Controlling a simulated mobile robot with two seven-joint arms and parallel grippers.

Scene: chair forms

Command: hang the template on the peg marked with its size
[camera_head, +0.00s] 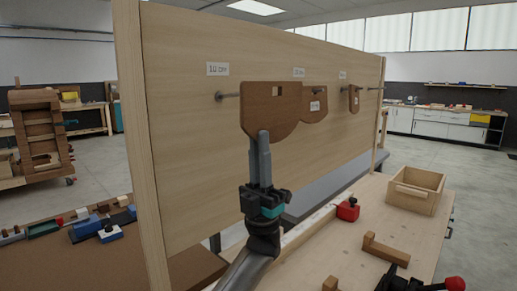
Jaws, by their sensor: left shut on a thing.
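My left gripper (262,142) is shut on the lower edge of a brown wooden template (262,112). The template is upright with a rounded bottom and a small square hole near its top, held in front of the upright wooden board (190,170). The leftmost peg (226,96) sticks out bare just left of the template, under a white label (217,69) whose print is hard to read. A smaller brown template (315,106) is partly hidden behind the held one, below a middle label (298,72).
Another small template (354,100) is at the board's right, below a third label (342,75). On the bench (325,255) are an open wooden box (416,190), a red block (348,209) and a wooden piece (386,250). A side table (60,265) holds several tools.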

